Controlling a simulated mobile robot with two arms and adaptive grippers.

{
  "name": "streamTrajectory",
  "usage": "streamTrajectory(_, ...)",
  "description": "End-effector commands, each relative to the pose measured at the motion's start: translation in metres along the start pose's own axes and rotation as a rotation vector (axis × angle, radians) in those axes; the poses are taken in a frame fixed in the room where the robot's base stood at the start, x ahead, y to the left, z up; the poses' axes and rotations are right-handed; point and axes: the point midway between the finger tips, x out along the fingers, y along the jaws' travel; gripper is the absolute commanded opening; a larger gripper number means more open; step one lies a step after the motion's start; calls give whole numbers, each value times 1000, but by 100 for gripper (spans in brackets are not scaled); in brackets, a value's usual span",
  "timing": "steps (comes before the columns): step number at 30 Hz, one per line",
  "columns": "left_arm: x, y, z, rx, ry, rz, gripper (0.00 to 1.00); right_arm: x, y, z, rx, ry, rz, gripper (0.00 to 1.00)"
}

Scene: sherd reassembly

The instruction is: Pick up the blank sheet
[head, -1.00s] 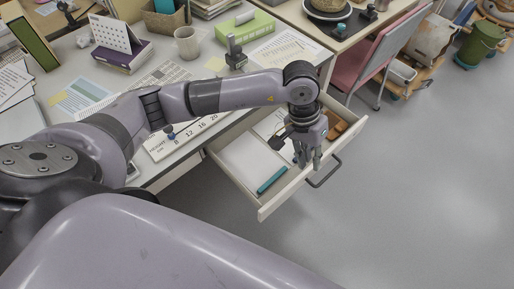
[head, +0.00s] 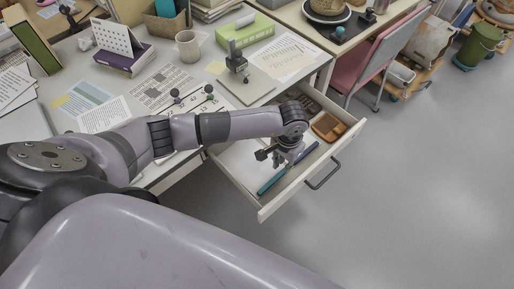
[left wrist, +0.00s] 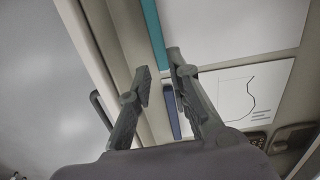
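A plain white sheet (head: 240,162) lies in the left part of the open drawer (head: 264,213). It also shows at the top of the left wrist view (left wrist: 230,28), with no marks that I can see. A second sheet with a drawn curve and a few short lines (left wrist: 237,98) lies beside it. My left gripper (head: 281,162) is over the drawer, near its front side. In the left wrist view its two fingers (left wrist: 160,68) stand apart with nothing held between them. In the head view the arm hides part of the drawer. My right gripper is not in view.
A teal stick (head: 270,183) and a dark blue stick (left wrist: 173,122) lie along the drawer's front side. A brown object (head: 327,127) lies at the drawer's right end. The desk behind holds papers, a mug (head: 188,45) and a small stand (head: 236,60). The floor in front is clear.

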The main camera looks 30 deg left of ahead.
Motion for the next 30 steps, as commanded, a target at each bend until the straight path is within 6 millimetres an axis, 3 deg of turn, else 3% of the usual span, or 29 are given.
streamTrajectory(12,49,-1,0,-1,-1,2,18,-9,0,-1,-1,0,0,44)
streamTrajectory(20,51,-1,0,0,0,1,18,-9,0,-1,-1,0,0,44)
streamTrajectory(27,51,-1,0,-1,0,1,2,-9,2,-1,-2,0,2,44)
streamTrajectory(30,51,-1,0,-1,0,1,0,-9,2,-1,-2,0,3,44)
